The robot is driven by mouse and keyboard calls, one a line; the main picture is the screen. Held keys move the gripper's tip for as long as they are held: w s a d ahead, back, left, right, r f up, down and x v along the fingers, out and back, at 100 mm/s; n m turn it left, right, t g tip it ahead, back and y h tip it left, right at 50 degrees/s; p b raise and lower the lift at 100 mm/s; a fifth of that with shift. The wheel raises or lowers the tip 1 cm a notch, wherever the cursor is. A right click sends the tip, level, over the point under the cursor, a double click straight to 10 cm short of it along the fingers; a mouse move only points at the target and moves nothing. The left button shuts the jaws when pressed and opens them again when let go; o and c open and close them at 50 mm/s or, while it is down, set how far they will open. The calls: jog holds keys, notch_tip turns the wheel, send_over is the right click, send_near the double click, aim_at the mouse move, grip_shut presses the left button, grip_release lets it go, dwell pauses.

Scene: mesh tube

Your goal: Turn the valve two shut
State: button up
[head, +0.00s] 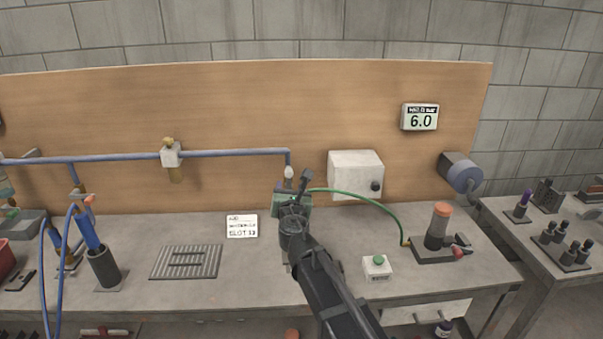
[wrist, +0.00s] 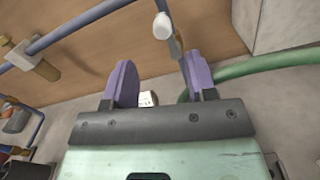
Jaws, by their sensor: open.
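A blue pipe (head: 230,153) runs along the wooden backboard. It carries a white and brass valve-like fitting (head: 171,155), also in the wrist view (wrist: 30,58), and ends at a downturned white tip (head: 289,173). The tip (wrist: 163,25) is beyond my fingers in the wrist view. No readable mark tells which fitting is valve two. My gripper (wrist: 157,82) is open, its two purple fingers apart with nothing held between them. In the head view my gripper (head: 292,198) is near the pipe's end, and my arm hides what lies behind it.
A grate (head: 186,262) and a label card (head: 242,226) lie left.

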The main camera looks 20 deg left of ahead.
aim_at(289, 175)
jog(key=x, duration=1.1)
jog(key=shift+d, duration=0.15)
grip_shut()
